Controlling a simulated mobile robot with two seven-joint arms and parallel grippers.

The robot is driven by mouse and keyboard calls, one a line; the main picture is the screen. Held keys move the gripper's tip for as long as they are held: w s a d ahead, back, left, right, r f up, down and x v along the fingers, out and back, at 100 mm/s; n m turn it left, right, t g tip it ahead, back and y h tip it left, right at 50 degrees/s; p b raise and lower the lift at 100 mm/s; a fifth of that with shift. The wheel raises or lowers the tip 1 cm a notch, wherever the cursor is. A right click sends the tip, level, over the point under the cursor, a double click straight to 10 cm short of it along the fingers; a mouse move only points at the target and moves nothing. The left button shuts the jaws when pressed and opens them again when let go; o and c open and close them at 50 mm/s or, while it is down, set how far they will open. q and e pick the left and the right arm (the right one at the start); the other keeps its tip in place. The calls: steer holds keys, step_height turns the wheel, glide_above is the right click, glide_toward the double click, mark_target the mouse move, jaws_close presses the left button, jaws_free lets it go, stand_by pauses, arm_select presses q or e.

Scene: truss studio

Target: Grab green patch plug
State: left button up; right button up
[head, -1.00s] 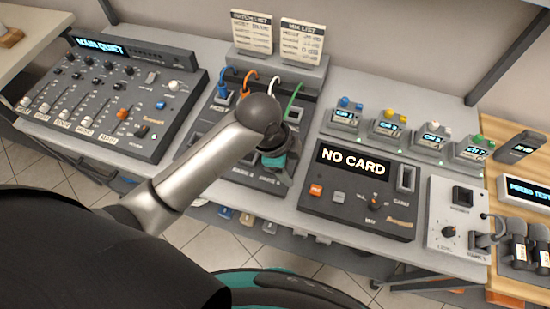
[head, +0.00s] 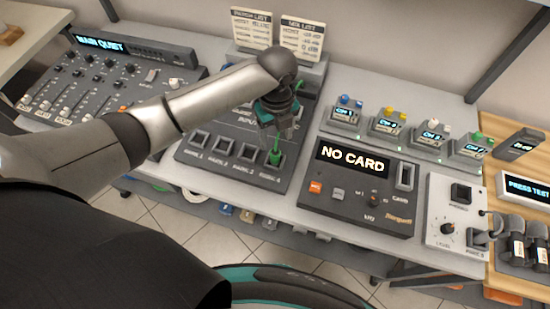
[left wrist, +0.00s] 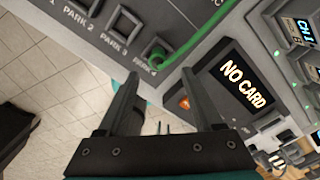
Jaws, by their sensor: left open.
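The green patch plug (head: 275,157) stands at the park 4 socket of the dark patch panel (head: 228,165). In the left wrist view the plug (left wrist: 155,56) shows beside the PARK 4 label, with its green cable curving up to the right. My left gripper (head: 279,133) is above and just behind the plug in the head view, pointing down. In the left wrist view its two fingers (left wrist: 160,93) are spread with nothing between them, and the plug lies beyond their tips. My right gripper is not in view.
A mixer (head: 100,85) stands at the left. The NO CARD box (head: 358,190) is close on the right of the patch panel. Several small channel boxes (head: 388,128) stand behind it. Two list cards (head: 302,38) stand at the back. Park sockets (head: 222,150) left of the plug look empty.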

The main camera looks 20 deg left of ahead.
mark_target(275, 152)
arm_select(q)
step_height(275, 152, down, 8)
steer(key=shift+s+a+f+b, duration=0.1)
steer(key=shift+s+a+b, duration=0.05)
steer(key=shift+b, duration=0.35)
jaws_close()
stand_by(0.4)
